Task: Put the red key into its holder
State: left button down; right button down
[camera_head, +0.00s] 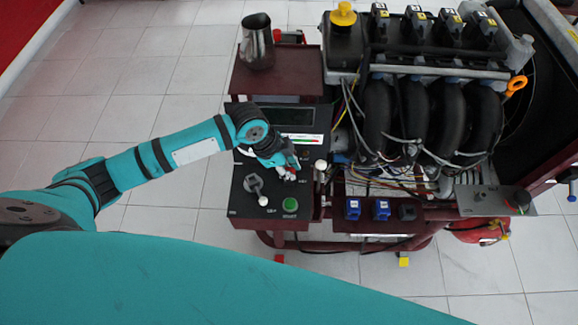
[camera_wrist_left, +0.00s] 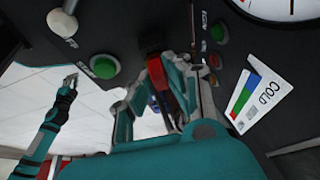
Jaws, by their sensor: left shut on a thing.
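My left gripper (camera_head: 287,168) reaches over the black control panel (camera_head: 243,208) of the engine trainer in the head view. In the left wrist view its fingers (camera_wrist_left: 172,98) are shut on the red key (camera_wrist_left: 158,78), which shows as a red piece with a dark end pointing at the panel. The key's holder cannot be made out; the gripper and key cover that part of the panel, and I cannot tell whether the key touches it. My right gripper (camera_wrist_left: 70,80) shows small at the left of the left wrist view, apart from the panel.
A green START button (camera_head: 290,204) and a grey knob (camera_head: 255,185) stand on the panel near my left gripper. A metal jug (camera_head: 257,42) stands on the red shelf behind. The engine (camera_head: 415,110) with wires is to the right. Tiled floor is clear at left.

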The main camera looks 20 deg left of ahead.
pick_arm(q)
jog(key=shift+f, duration=0.1)
jog(key=c, duration=0.9)
grip_release()
jog(key=shift+r+p, duration=1.5)
jog(key=shift+p, duration=0.55)
jog(key=shift+r+p, duration=2.5)
jog(key=shift+p, duration=0.2)
